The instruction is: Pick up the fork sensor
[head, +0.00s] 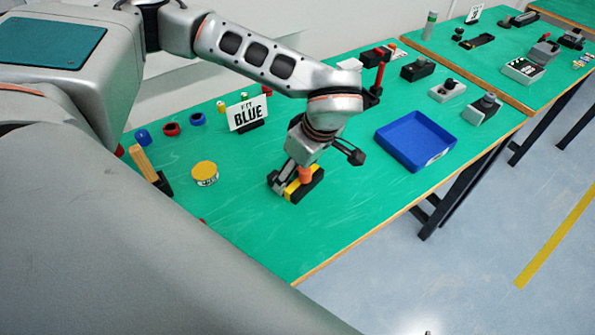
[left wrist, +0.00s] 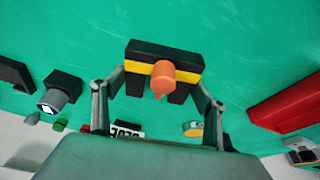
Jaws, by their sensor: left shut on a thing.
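The fork sensor (head: 313,186) is a black block with a yellow band, an orange knob on it and two black prongs. It is at the front middle of the green table in the head view. In the left wrist view, the fork sensor (left wrist: 143,50) lies between the two fingers. My left gripper (head: 291,183) comes down over it from above and is shut on it. The same gripper (left wrist: 157,82) shows its fingers on either side of the block in the wrist view. I cannot tell whether the sensor touches the table. My right gripper is out of view.
A blue tray (head: 383,142) stands to the right, empty. A white sign reading "BLUE" (head: 247,112) stands behind the gripper. A yellow-topped round can (head: 204,173) is to the left. Several small parts line the back. The table front near the sensor is clear.

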